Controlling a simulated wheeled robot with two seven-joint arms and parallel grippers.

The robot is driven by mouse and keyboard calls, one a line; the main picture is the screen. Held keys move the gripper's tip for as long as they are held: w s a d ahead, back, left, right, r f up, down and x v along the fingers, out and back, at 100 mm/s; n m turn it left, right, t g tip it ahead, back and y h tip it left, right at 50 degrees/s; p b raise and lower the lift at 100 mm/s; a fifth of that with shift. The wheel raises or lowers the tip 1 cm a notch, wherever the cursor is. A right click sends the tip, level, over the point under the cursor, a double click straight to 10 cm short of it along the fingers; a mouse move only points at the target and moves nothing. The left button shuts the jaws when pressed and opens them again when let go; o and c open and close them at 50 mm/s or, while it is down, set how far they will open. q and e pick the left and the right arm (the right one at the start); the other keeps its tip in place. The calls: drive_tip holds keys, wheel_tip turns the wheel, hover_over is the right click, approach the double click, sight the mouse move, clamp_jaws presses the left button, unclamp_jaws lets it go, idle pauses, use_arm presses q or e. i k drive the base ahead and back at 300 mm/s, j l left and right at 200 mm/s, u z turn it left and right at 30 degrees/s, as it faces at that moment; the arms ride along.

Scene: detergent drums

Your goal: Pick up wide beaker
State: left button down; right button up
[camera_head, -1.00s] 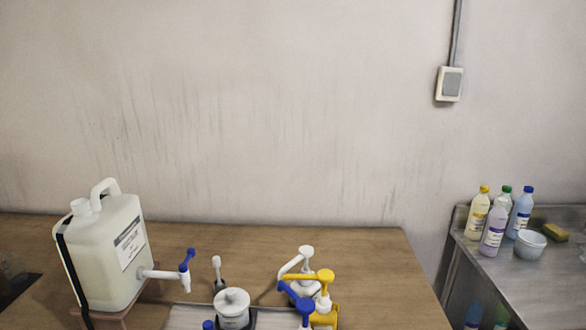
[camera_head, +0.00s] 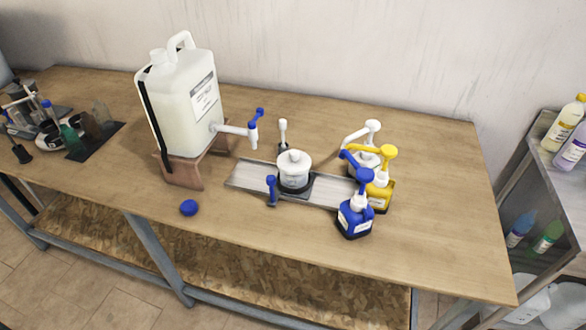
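I cannot make out a wide beaker for certain. A white lidded jar (camera_head: 294,172) stands upright in a dark holder on a grey tray (camera_head: 245,174) in the middle of the wooden table. At the far left of the table, a cluster of small vessels and tools (camera_head: 50,130) stands beside a dark mat; its pieces are too small to tell apart. Neither of my grippers shows in the head view.
A large white canister (camera_head: 180,105) with a blue-handled tap sits on a brown stand (camera_head: 180,172). Blue (camera_head: 355,216) and yellow (camera_head: 380,192) pump bottles stand at the tray's right end. A blue cap (camera_head: 189,207) lies near the front edge. The table's right end is clear.

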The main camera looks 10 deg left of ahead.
sight(289, 181)
drive_tip(key=j+z, duration=0.15)
drive_tip(key=z, duration=0.15)
drive_tip(key=j+z, duration=0.15)
drive_tip(key=z, duration=0.15)
drive_tip(key=j+z, duration=0.15)
drive_tip(key=j, duration=0.25)
drive_tip(key=k+j+z, duration=0.15)
drive_tip(key=j, duration=0.25)
drive_tip(key=k+j+z, duration=0.15)
drive_tip(key=j, duration=0.25)
drive_tip(key=k+j, duration=0.1)
drive_tip(key=j, duration=0.3)
drive_tip(key=k+j, duration=0.15)
drive_tip(key=j, duration=0.3)
drive_tip(key=k+j+z, duration=0.1)
drive_tip(key=j, duration=0.3)
drive_tip(key=k+j, duration=0.15)
drive_tip(key=j, duration=0.3)
drive_tip(key=k+j, duration=0.1)
drive_tip(key=j, duration=0.3)
